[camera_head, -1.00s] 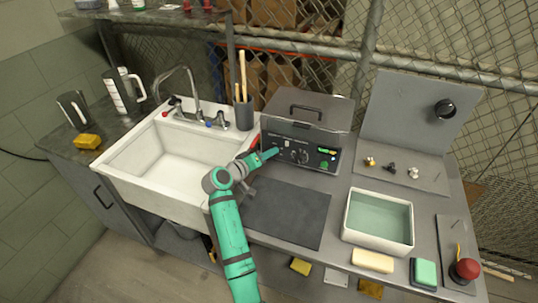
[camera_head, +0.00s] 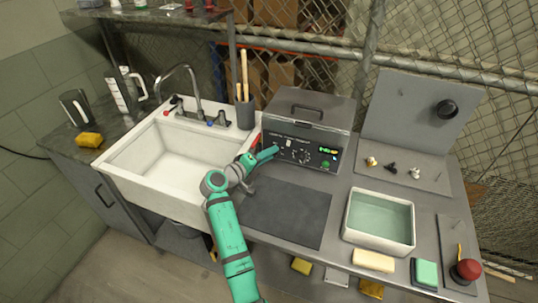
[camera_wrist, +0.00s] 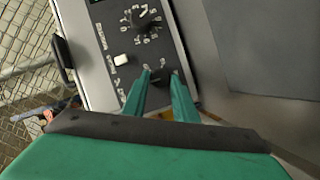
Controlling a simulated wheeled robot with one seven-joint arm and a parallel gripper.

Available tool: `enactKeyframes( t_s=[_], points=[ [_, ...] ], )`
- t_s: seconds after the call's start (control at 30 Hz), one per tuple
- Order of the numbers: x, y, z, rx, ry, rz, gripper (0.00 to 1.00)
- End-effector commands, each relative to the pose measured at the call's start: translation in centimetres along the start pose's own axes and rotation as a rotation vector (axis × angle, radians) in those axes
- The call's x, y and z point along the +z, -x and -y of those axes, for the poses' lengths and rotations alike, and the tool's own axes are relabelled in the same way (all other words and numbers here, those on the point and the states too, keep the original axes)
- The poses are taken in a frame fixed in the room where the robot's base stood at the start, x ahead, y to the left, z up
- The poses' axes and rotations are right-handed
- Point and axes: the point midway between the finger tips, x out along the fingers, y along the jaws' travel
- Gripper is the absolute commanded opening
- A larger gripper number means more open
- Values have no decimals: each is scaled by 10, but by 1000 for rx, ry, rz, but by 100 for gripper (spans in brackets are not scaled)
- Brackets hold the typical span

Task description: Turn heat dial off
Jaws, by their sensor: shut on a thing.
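A grey lidded machine (camera_head: 310,108) stands against the fence with a black control panel on its front. My gripper (camera_head: 275,150) is at the panel's left end. In the wrist view its two green fingers (camera_wrist: 158,78) are shut on a small dark knob (camera_wrist: 158,73), partly hidden between the fingertips. A larger black dial (camera_head: 303,157) with white numbers around it sits nearby, also in the wrist view (camera_wrist: 147,20), clear of the fingers. I cannot read which label marks the heat dial. A white switch (camera_wrist: 121,60) lies between the two.
A lit display (camera_head: 328,151) and a green button (camera_head: 326,164) are on the panel's right. A white sink (camera_head: 170,155) is to the left and a water-filled tray (camera_head: 378,245) to the right. A dark mat (camera_head: 288,212) lies clear in front of the machine.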

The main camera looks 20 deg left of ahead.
Motion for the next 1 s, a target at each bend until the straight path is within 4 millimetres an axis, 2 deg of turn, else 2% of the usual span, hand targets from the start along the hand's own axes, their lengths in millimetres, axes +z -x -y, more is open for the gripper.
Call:
enactKeyframes(
  t_s=[0.07, 0.1, 0.13, 0.17, 0.43, 0.57, 1.0],
  points=[
    [4, -2, 0, 0, 1, 8, 4],
    [4, -2, 0, 0, 1, 8, 35],
    [3, -2, 0, 0, 0, 7, 43],
    [3, -2, 0, 0, 0, 7, 45],
    [1, 0, 0, -1, 0, 3, 45],
    [0, 7, 1, -1, 0, 0, 45],
    [1, 83, 0, -1, -1, 1, 45]
  ],
)
